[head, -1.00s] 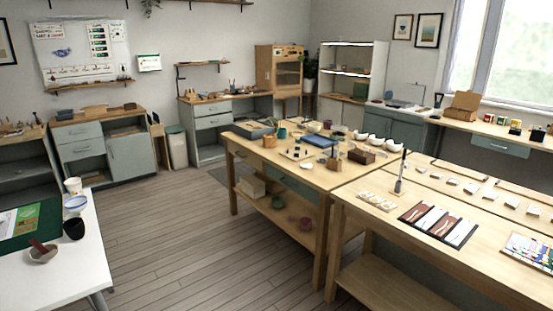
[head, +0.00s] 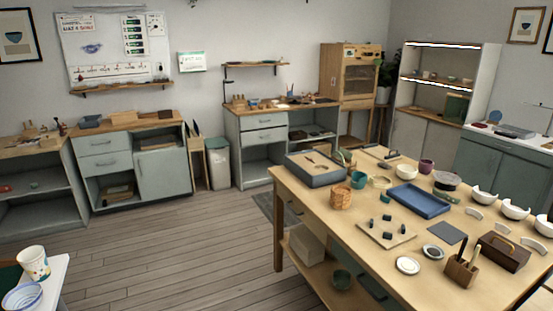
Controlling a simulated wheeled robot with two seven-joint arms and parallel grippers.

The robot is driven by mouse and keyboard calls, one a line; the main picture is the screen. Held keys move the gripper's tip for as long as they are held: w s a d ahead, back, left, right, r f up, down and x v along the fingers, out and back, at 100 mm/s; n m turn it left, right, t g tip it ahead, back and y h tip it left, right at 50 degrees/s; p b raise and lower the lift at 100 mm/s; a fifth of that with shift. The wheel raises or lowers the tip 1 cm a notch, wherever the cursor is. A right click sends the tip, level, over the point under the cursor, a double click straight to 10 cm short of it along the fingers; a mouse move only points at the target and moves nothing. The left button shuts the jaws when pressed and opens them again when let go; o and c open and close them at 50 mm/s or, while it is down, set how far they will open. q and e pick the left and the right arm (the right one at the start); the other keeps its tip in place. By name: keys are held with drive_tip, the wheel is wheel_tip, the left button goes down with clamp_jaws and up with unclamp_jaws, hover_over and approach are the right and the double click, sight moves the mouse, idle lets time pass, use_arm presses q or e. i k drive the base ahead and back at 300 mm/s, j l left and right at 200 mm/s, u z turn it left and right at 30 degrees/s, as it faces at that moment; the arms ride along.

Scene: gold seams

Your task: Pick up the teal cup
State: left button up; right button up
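The teal cup (head: 358,180) stands on the wooden worktable (head: 334,233) at the right in the head view. It is near the table's far left part, just right of an orange-brown woven-looking container (head: 341,198) and left of a yellowish ring-shaped bowl (head: 380,182). A grey tray box (head: 316,170) is behind it to the left. Neither of my grippers shows in the head view.
A blue tray (head: 418,201), white bowls (head: 406,171), a purple cup (head: 426,166) and a wooden tool caddy (head: 503,252) crowd the worktable. A white table (head: 55,283) with a paper cup is at lower left. The floor (head: 180,240) between is clear.

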sight(358, 179)
drive_tip(key=i+j, duration=0.1)
drive_tip(key=i, duration=0.9)
drive_tip(key=i+z, duration=0.4)
drive_tip(key=i+j+z, duration=0.15)
drive_tip(key=z, duration=0.3)
drive_tip(key=i+j+z, duration=0.25)
drive_tip(key=z, duration=0.15)
drive_tip(key=i+j+z, duration=0.25)
drive_tip(key=z, duration=0.25)
drive_tip(key=i+j+z, duration=0.3)
drive_tip(key=z, duration=0.2)
drive_tip(key=i+j+z, duration=0.15)
drive_tip(key=j+z, duration=0.35)
